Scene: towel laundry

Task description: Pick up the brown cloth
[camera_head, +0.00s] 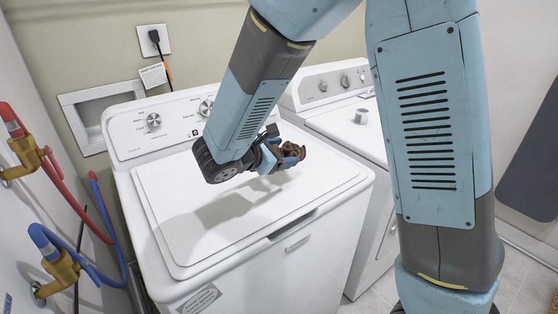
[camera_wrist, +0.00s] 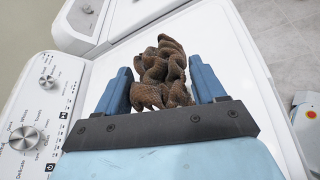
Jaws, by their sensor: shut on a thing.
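The brown cloth (camera_head: 290,153) is crumpled and held at my gripper (camera_head: 279,158), above the closed lid of the left washing machine (camera_head: 160,205). In the wrist view the cloth (camera_wrist: 165,75) sits bunched between the two blue fingers of my gripper (camera_wrist: 162,88). The fingers are shut on it, one on each side. The arm's shadow falls on the lid; in the head view the gripper hides part of the cloth.
A second white machine (camera_head: 330,100) stands to the right, with a small cup-like object (camera_head: 361,116) on top. Red (camera_head: 75,200) and blue (camera_head: 110,250) hoses run along the left wall.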

